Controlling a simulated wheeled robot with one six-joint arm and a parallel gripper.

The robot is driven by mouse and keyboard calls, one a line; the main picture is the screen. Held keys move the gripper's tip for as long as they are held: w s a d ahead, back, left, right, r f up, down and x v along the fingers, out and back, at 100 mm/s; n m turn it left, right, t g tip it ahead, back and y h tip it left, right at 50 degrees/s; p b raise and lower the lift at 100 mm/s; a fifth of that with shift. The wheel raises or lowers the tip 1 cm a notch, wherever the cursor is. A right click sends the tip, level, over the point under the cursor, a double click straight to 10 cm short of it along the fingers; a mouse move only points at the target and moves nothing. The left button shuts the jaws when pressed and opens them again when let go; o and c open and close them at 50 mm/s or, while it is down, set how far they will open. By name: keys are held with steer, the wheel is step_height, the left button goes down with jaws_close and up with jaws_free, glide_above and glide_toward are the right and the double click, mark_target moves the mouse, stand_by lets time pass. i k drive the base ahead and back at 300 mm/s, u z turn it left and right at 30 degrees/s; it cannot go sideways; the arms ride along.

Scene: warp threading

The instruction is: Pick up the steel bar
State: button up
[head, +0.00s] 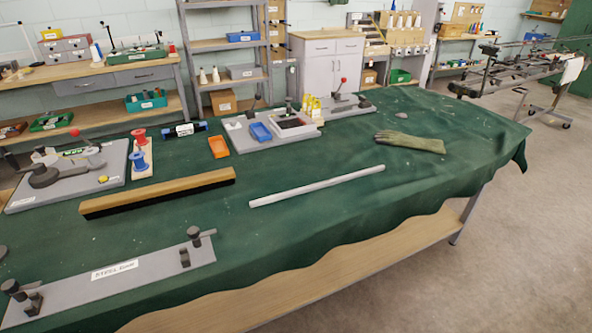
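The steel bar (317,186) is a long, thin, light grey rod. It lies flat on the green cloth of the table, near the middle, slanting up to the right. Nothing touches or covers it in the head view. My gripper is not in this view.
A wooden-backed brush (160,194) lies left of the bar. A grey plate with clamps and a label (115,271) is at the front left. A glove (409,142) lies to the right. Spools (139,160), trays and fixtures stand behind. Cloth around the bar is clear; its front edge hangs wavy.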

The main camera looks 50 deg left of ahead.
mark_target(313, 186)
steer(key=u, duration=0.9)
steer(key=i, duration=1.35)
steer(key=u, duration=0.9)
steer(key=i, duration=0.25)
steer(key=u, duration=0.25)
